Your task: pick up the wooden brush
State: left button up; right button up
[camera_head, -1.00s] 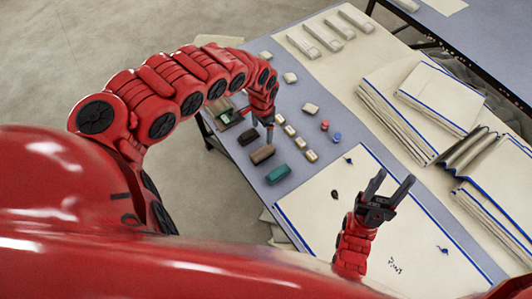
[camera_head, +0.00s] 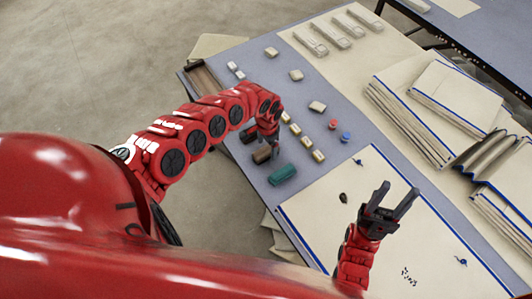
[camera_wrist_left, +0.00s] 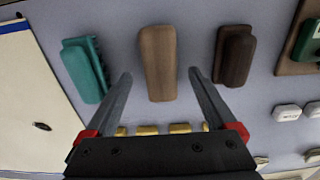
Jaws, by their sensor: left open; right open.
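The wooden brush (camera_head: 262,154) lies on the blue-grey table, between a dark brown brush (camera_head: 249,134) and a teal brush (camera_head: 283,174). In the left wrist view the wooden brush (camera_wrist_left: 158,60) is a light brown rounded block, centred between the fingertips of my left gripper (camera_wrist_left: 159,74). This gripper is open, pointing down, with one finger to either side of the brush; its exact height above the table is hard to tell. It partly covers the brush area in the head view (camera_head: 270,146). My right gripper (camera_head: 391,197) is open and empty above the cream sheet.
The teal brush (camera_wrist_left: 86,68) and dark brown brush (camera_wrist_left: 234,55) flank the wooden one closely. Several small yellowish blocks (camera_head: 306,142) lie beyond it. A blue-edged cream sheet (camera_head: 340,240) is at the right. Folded cloth stacks (camera_head: 410,120) stand farther right.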

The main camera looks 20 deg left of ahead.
aim_at(267, 149)
pick_arm(q)
notch_tip(267, 149, down, 2)
jog(key=shift+d+f, duration=0.1)
jog(key=shift+f, duration=0.4)
jog(key=shift+w, duration=0.1)
grip_shut()
jog(key=shift+r, duration=0.1)
jog(key=r, duration=0.4)
jog(key=shift+a, duration=0.25)
notch_tip(267, 149, up, 5)
jog(key=shift+p, duration=1.25)
jog(key=shift+d+r+p, duration=0.1)
jog(key=shift+r+p, duration=0.2)
jog(key=shift+r, duration=0.1)
